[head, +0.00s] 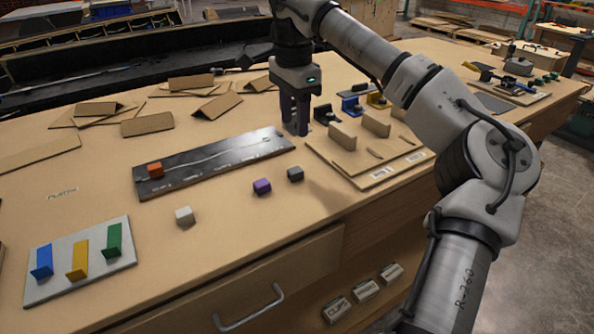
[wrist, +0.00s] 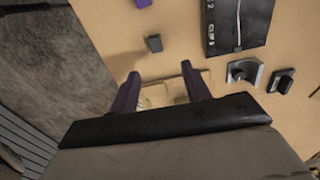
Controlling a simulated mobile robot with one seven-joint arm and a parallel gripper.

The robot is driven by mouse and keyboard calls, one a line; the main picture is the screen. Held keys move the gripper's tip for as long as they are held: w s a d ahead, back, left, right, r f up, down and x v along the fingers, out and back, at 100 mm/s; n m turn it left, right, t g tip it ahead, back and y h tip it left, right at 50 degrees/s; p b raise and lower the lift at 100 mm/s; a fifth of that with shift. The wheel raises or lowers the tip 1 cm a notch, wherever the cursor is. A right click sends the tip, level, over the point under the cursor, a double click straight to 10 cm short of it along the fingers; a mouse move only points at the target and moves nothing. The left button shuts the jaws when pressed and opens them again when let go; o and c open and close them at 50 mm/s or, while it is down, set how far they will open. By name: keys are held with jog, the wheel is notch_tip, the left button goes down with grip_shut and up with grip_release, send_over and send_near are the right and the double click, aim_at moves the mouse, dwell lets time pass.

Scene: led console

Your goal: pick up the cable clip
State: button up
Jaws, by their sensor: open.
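Several small clip-like blocks lie on the bench; I cannot tell which one is meant by the cable clip. In the head view they are a white block (head: 185,215), a purple block (head: 262,186) and a dark grey block (head: 295,174). An orange block (head: 155,169) sits on the left end of the black panel (head: 160,185), which carries a pale cable. My gripper (head: 296,132) is open, above the bench near the panel's right end. In the wrist view my gripper (wrist: 160,75) is empty; the dark grey block (wrist: 154,43) lies beyond the fingertips.
A white plate (head: 75,284) with coloured wedges is at front left. Cardboard pieces lie behind the panel.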

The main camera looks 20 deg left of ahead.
send_over(296, 170)
jog(key=f, duration=0.5)
jog(key=shift+w+a+f, duration=0.25)
jog(key=shift+w+f, duration=0.05)
jog(key=shift+s+d+f+p, duration=0.15)
jog(key=shift+f+p, duration=0.25)
jog(key=shift+f, duration=1)
jog(key=shift+s+d+f+p, duration=0.15)
jog(key=shift+f+p, duration=0.25)
jog(key=shift+f, duration=1)
jog(key=shift+a, duration=0.1)
grip_shut()
jog(key=shift+r, duration=0.15)
